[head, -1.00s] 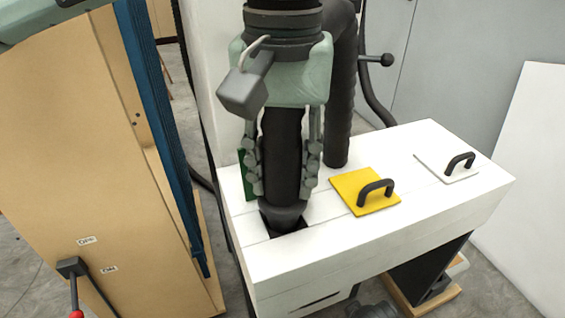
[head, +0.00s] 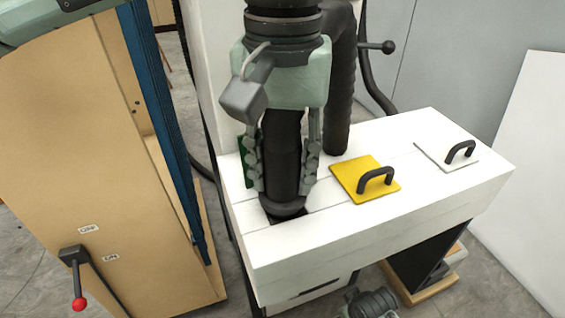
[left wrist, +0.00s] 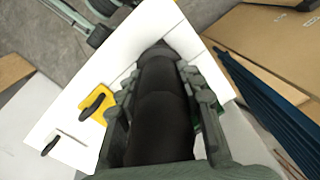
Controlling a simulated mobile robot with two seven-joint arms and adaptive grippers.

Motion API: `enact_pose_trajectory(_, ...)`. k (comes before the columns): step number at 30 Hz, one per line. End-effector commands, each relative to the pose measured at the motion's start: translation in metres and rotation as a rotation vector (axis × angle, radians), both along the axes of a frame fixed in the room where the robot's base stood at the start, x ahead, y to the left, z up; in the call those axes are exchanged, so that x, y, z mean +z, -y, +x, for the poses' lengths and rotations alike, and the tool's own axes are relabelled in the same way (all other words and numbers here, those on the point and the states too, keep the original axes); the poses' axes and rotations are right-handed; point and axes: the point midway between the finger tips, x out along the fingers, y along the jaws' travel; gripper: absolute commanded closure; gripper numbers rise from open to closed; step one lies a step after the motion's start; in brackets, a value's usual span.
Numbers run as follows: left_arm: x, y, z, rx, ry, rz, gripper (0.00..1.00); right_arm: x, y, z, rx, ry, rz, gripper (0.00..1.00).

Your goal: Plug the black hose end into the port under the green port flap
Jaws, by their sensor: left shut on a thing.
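My left gripper (head: 283,165) points down and is shut on the black hose end (head: 285,150). The hose end stands nearly upright, with its lower tip in the dark square port (head: 290,215) of the white box top. Its flange is close to the port edge; how deep it sits is hidden. A green flap (head: 243,158) stands open behind the gripper at the left, mostly covered. The left wrist view also shows the hose end (left wrist: 162,100) between the fingers.
The white box (head: 400,225) also carries a closed yellow flap (head: 352,172) and a closed white flap (head: 445,155), both with dark handles. A wooden cabinet (head: 60,170) with a red-knobbed lever (head: 76,280) stands at the left. A dark hose (head: 340,90) hangs behind the gripper.

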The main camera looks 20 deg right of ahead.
Motion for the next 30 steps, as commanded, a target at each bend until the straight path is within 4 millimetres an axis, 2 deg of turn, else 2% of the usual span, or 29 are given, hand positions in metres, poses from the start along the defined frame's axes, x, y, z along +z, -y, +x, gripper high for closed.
enact_pose_trajectory(7,-0.003,0.000,0.000,0.000,0.000,0.000,0.87,-0.001,0.000,0.000,0.000,0.000,0.000,0.60)
enact_pose_trajectory(18,-0.019,0.000,0.000,0.000,-0.001,0.000,0.87,-0.004,0.000,0.000,0.000,0.000,0.000,0.60)
enact_pose_trajectory(19,-0.019,0.000,0.000,0.000,0.000,0.000,0.63,-0.003,0.000,0.000,0.000,0.000,0.000,0.60)
enact_pose_trajectory(24,-0.018,0.000,0.000,0.000,0.000,0.000,0.42,-0.003,0.000,0.000,0.000,0.000,0.000,0.60)
enact_pose_trajectory(30,-0.018,0.000,0.000,0.000,0.000,0.000,0.40,-0.003,0.000,0.000,0.000,0.000,0.000,0.60)
